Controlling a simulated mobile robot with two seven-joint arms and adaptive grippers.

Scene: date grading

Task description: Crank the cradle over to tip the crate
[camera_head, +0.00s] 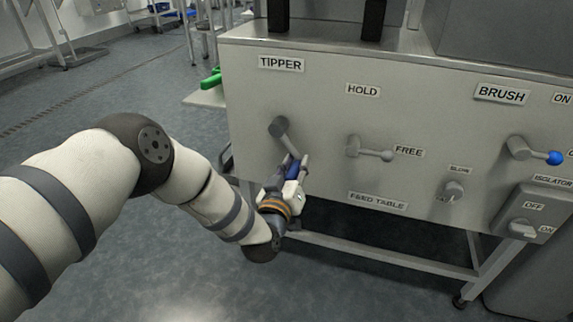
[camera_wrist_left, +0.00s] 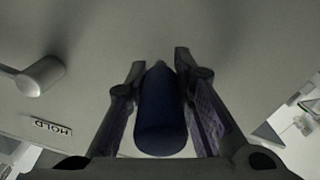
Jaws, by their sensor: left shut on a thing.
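The tipper crank (camera_head: 281,130) sits on the grey machine panel (camera_head: 315,115) below the TIPPER label (camera_head: 281,63). Its arm points down and a little right. My left gripper (camera_head: 294,168) is shut on the crank's blue handle (camera_head: 292,180) at the lower end. In the left wrist view the dark blue handle (camera_wrist_left: 160,112) lies between the two fingers (camera_wrist_left: 160,90). The cradle and the crate cannot be made out in these views. My right gripper is not in view.
A grey lever (camera_head: 372,154) between HOLD and FREE labels is right of the crank, pointing right. Further right are a small knob (camera_head: 453,191), a blue-tipped BRUSH lever (camera_head: 540,156) and an isolator switch (camera_head: 522,228). A green object (camera_head: 211,79) is at the panel's left.

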